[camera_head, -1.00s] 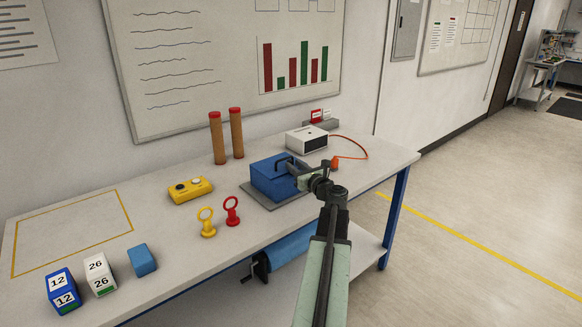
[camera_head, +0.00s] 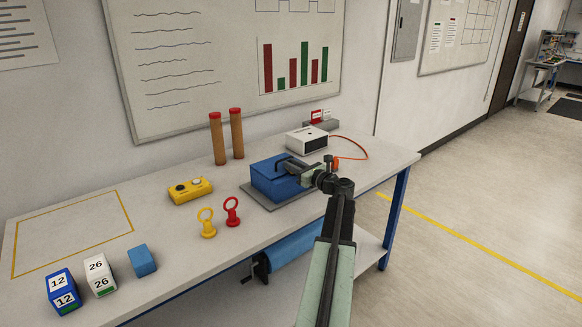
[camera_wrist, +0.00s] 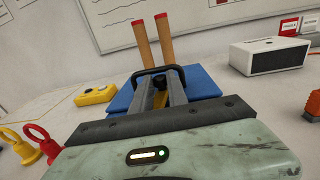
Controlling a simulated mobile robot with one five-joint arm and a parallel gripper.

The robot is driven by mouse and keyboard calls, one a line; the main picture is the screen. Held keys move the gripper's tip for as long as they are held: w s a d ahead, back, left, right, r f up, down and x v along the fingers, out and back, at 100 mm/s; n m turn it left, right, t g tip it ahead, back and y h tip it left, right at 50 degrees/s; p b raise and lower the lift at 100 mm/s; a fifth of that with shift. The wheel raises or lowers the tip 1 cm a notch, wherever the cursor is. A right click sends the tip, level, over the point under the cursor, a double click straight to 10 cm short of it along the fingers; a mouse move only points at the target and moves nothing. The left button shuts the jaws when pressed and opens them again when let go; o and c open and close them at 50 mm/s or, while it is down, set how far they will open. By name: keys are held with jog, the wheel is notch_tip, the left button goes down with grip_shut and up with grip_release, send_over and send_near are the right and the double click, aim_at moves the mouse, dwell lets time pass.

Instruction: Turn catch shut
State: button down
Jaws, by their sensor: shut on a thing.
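A blue box (camera_head: 272,183) with a black arched handle sits on a grey plate (camera_head: 257,200) on the bench. In the wrist view the handle (camera_wrist: 158,71) arches over my fingertips. My gripper (camera_head: 292,167) is at the right side of the box, close to its top. In the wrist view my gripper (camera_wrist: 161,92) is shut on a small yellow piece (camera_wrist: 160,99), apparently the catch, with a dark knob just beyond it. The fingers hide most of this piece, and its turn angle cannot be told.
Red (camera_head: 232,212) and yellow (camera_head: 207,224) ring-topped pegs stand left of the box. A yellow button box (camera_head: 190,190), two brown cylinders (camera_head: 218,140) and a white device (camera_head: 306,140) stand behind. Numbered blocks (camera_head: 62,291) are at front left. The outlined bench area is clear.

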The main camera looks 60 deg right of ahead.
jog(key=c, duration=1.6)
grip_release()
jog(key=v, duration=0.8)
